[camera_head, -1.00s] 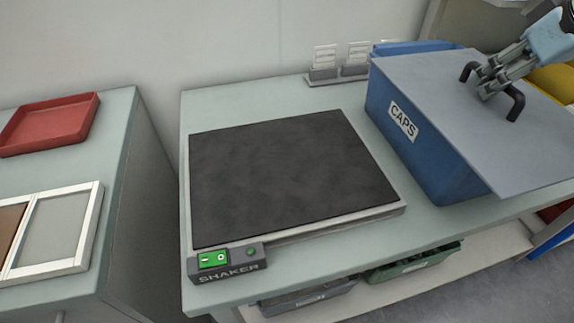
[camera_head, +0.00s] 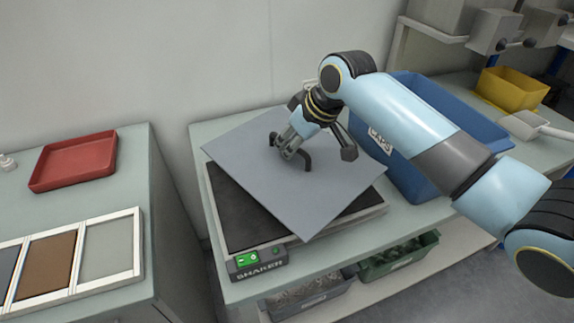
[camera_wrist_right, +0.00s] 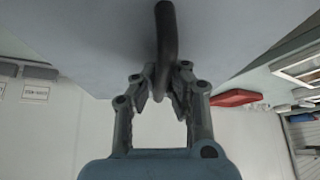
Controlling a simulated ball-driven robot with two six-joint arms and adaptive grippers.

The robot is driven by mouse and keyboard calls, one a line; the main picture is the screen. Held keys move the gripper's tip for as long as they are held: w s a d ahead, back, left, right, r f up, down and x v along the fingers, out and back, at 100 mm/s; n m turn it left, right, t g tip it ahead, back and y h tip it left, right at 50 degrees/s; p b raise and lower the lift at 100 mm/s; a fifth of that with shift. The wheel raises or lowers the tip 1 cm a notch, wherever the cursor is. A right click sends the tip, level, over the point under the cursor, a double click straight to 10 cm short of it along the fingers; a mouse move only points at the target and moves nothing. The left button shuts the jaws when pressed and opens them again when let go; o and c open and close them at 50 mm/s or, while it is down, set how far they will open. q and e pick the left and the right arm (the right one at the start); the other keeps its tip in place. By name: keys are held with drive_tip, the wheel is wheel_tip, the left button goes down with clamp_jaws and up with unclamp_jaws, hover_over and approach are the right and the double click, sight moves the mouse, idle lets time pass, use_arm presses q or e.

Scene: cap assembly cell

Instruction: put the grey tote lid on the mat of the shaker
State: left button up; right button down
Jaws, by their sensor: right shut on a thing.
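The grey tote lid (camera_head: 255,172) is a flat sheet with a black bar handle (camera_head: 307,163). My right gripper (camera_head: 288,146) is shut on the handle. The lid is over the shaker, turned relative to it, and covers most of the dark mat (camera_head: 238,214); the mat's left and front parts show. The lid looks raised above the mat, though the exact gap is hidden. In the right wrist view the fingers (camera_wrist_right: 164,88) close around the handle (camera_wrist_right: 166,35) against the lid's plain face (camera_wrist_right: 85,40). My left gripper is not in view.
The blue CAPS tote (camera_head: 405,185) stands open to the right, partly behind my right arm. The shaker's control box (camera_head: 258,263) is at its front left. A red tray (camera_head: 75,162) and a framed set of panels (camera_head: 108,250) lie on the left bench.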

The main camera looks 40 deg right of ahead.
sight(295, 159)
drive_tip(key=shift+f, duration=1.15)
wheel_tip(295, 159, down, 4)
drive_tip(key=shift+r, duration=0.2)
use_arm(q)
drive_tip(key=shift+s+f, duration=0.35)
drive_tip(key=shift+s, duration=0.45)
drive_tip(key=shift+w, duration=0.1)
use_arm(e)
drive_tip(key=c, duration=1.5)
unclamp_jaws()
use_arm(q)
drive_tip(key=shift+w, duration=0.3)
